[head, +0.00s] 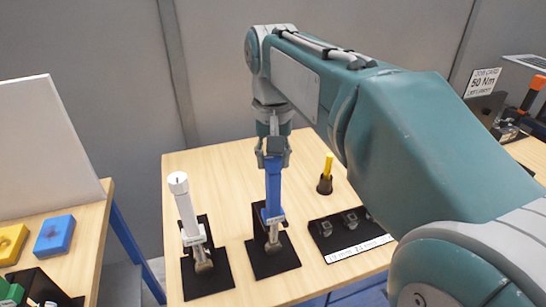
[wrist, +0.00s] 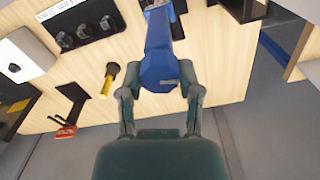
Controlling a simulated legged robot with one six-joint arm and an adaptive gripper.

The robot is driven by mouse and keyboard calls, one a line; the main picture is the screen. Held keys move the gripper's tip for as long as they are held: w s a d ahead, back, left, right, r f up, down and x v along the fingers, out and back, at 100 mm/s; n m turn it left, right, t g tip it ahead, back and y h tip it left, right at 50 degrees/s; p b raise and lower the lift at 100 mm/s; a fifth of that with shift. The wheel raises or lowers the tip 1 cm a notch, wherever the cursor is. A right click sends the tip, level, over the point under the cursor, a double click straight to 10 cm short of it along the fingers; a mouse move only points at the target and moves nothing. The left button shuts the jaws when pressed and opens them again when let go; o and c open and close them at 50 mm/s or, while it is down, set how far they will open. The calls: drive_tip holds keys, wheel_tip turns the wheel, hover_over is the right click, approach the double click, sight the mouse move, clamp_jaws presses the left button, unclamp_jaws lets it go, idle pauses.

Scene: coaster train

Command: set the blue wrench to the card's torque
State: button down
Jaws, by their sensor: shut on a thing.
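The blue wrench (head: 273,190) stands upright on a black base plate (head: 273,262) at the middle of the wooden table. My gripper (head: 273,148) is at the top of the wrench, shut on its upper end. In the wrist view, the gripper's two fingers (wrist: 162,95) lie on either side of the blue wrench (wrist: 160,55). The job card (head: 483,82) at the back right reads "50 Nm". The scale on the wrench is too small to read.
A white wrench (head: 187,212) stands on its own black plate to the left. A yellow-handled tool (head: 327,168) stands in a black holder, and a black tray (head: 350,232) with sockets lies right of the blue wrench. Blue and yellow blocks lie on the left table.

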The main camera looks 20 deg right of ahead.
sight(272, 157)
drive_tip(key=shift+f+m, duration=0.2)
drive_tip(key=shift+m, duration=1.2)
drive_tip(key=shift+c, duration=1.3)
unclamp_jaws()
drive_tip(key=shift+r, duration=0.1)
wheel_tip(272, 157, up, 12)
drive_tip(key=shift+w+a, duration=0.1)
